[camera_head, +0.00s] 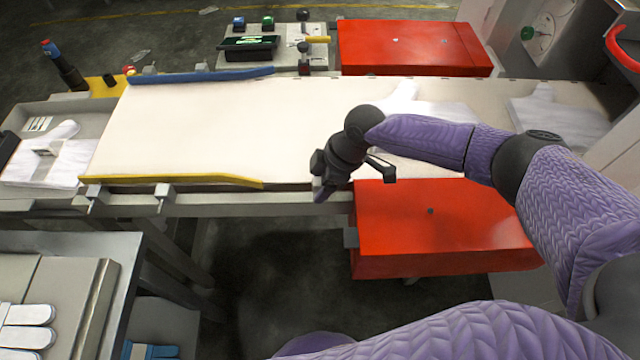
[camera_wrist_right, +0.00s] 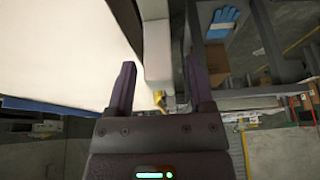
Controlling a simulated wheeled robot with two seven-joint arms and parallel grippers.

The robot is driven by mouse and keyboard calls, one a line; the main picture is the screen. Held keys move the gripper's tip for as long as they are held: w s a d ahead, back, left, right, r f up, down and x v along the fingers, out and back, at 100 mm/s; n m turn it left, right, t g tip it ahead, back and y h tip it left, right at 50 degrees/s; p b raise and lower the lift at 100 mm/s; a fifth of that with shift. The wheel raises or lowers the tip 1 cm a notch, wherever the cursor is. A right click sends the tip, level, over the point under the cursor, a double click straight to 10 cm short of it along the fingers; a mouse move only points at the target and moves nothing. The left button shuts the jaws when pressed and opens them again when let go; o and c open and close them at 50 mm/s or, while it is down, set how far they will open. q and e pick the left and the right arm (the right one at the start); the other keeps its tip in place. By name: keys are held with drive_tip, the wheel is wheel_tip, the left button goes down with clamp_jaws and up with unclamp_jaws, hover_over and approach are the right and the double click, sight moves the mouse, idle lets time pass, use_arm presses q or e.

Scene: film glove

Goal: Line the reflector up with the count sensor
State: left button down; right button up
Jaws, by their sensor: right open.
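A dark upright post with a yellow-orange part (camera_head: 305,55) stands at the belt's far edge, left of the far red box; it looks like the count sensor. I cannot clearly make out the reflector; it may be hidden behind my right gripper at the near edge. My right gripper (camera_head: 352,182) is open over the near belt edge, just left of the near red box. In the right wrist view, its open fingers (camera_wrist_right: 160,78) straddle a pale rail. A small yellow piece (camera_wrist_right: 159,98) shows between them, partly hidden by the gripper. My left gripper is not in view.
The pale belt (camera_head: 220,125) is bare on its left half; white gloves (camera_head: 430,112) lie farther right. Red boxes flank it, far (camera_head: 412,48) and near (camera_head: 430,225). A blue guide (camera_head: 200,75) and yellow guide (camera_head: 170,180) line its edges.

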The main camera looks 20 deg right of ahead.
drive_tip(key=shift+f, duration=0.1)
clamp_jaws()
idle(0.4)
idle(0.3)
drive_tip(key=shift+a, duration=0.1)
idle(0.5)
